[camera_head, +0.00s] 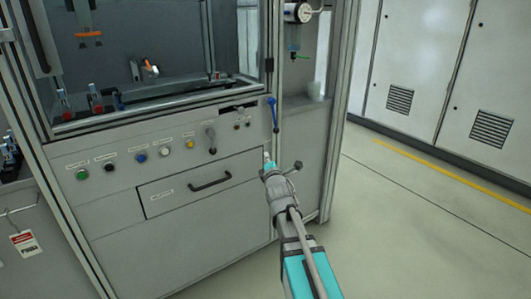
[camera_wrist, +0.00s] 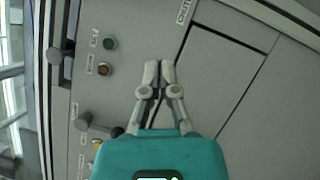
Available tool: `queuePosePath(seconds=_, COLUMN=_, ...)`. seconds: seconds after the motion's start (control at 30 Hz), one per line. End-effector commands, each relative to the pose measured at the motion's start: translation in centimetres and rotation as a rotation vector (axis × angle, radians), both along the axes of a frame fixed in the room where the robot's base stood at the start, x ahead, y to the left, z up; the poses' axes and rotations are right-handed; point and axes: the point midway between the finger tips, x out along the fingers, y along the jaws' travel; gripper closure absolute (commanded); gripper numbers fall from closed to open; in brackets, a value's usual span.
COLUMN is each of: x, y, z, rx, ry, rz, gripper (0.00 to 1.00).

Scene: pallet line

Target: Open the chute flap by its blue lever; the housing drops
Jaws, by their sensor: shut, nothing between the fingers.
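The blue lever (camera_head: 273,112) stands upright on the right side of the machine's front, its blue knob at the top. My gripper (camera_head: 267,158) is below it in the head view, apart from it, close to the front panel. In the wrist view my gripper (camera_wrist: 160,66) has its fingertips together with nothing between them, over grey panel beside the drawer outline. The lever does not show in the wrist view. I cannot make out the chute flap or the housing for certain. A dark slot (camera_head: 238,109) lies left of the lever.
The drawer (camera_head: 165,205) with its black handle (camera_head: 210,182) is shut, left of my gripper. The floor right of the machine is clear.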

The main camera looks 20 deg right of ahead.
Motion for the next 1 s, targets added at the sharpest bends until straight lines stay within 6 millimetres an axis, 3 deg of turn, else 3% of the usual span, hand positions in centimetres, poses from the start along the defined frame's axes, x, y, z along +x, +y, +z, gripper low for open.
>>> queuePosePath(seconds=0.7, x=9.9, y=-1.0, z=1.7, rx=0.000, ry=0.001, rz=0.000, gripper=1.00)
queuePosePath(seconds=1.0, x=9.4, y=-2.9, z=2.4, rx=-0.001, ry=0.001, rz=-0.001, gripper=1.00)
